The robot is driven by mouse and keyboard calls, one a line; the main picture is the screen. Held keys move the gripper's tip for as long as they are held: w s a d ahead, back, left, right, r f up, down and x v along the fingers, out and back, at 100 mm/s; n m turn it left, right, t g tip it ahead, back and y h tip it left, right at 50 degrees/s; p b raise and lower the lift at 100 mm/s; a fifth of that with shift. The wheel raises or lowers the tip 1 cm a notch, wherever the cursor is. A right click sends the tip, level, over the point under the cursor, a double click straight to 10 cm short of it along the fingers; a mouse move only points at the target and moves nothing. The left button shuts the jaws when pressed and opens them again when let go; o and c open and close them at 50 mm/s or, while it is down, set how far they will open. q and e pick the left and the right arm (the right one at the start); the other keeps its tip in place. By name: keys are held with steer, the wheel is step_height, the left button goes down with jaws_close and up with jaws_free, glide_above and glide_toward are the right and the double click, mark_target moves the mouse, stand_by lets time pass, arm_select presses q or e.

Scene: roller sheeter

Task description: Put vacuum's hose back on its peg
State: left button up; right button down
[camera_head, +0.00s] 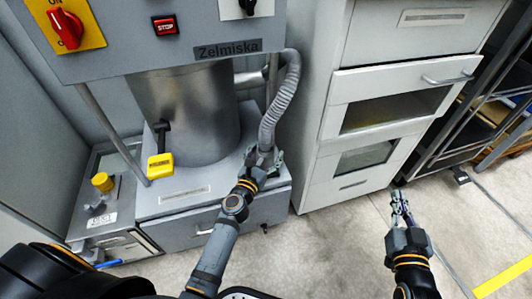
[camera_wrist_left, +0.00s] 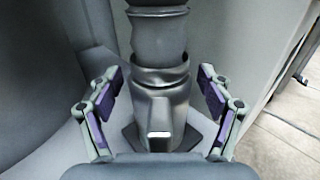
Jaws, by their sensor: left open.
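The vacuum's grey ribbed hose (camera_head: 283,100) arches out from beside the metal drum and hangs down to the right corner of the vacuum's base. My left gripper (camera_head: 265,158) is at its lower end. In the left wrist view the hose (camera_wrist_left: 160,40) comes down to a smooth grey cuff (camera_wrist_left: 160,75) between the two fingers of my open gripper, with gaps on both sides. Below the cuff is a shiny metal fitting (camera_wrist_left: 158,115) on a dark plate; I cannot tell whether this is the peg. My right gripper (camera_head: 402,208) hangs over the floor, away from the hose; its opening is unclear.
The vacuum's metal drum (camera_head: 187,115) stands left of the hose, with a yellow-handled lever (camera_head: 160,165) on it. A white drawer cabinet (camera_head: 350,110) stands close on the right. Dark shelving (camera_head: 470,125) is farther right. The floor (camera_head: 330,240) in front is clear.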

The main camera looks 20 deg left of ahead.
arm_select(q)
steer(key=shift+s+f, duration=0.1)
steer(key=shift+s, duration=0.35)
steer(key=s+a, duration=0.1)
steer(key=s, duration=1)
steer(key=shift+a, duration=0.1)
